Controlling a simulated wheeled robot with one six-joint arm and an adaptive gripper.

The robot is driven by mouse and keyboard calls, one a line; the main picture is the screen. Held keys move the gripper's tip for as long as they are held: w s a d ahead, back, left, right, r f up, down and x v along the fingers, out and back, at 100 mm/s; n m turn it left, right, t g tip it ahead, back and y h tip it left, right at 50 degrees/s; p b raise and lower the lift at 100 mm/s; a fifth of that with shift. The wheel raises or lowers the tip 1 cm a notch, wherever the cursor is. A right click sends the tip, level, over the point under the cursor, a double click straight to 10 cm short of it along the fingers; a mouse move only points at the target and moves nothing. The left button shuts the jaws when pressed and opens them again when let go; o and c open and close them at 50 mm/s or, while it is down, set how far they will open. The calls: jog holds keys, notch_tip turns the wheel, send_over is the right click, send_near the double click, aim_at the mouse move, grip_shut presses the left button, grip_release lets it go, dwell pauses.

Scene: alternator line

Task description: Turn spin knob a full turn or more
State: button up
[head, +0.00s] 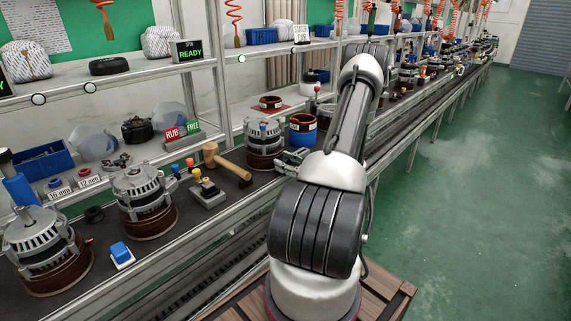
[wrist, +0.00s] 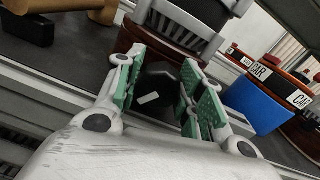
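A dark knob (wrist: 158,78) with a white mark on its face shows between my fingers in the wrist view, in front of a brown-based alternator. I take it to be the spin knob. My gripper (wrist: 158,92) is open, with one green-padded finger on each side of the knob. I see no clear contact between the pads and the knob. In the head view my gripper (head: 291,160) is at the front of the bench, beside the alternator (head: 264,147). The knob itself is not clear in the head view.
A wooden mallet (head: 228,163) and a grey box with coloured knobs (head: 207,194) lie to the left. Shelf posts rise behind.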

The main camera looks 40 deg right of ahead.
jog(key=o, duration=0.4)
jog(key=shift+o, duration=0.2)
jog(key=s+d, duration=0.1)
jog(key=s, duration=1.1)
jog(key=shift+d, duration=0.2)
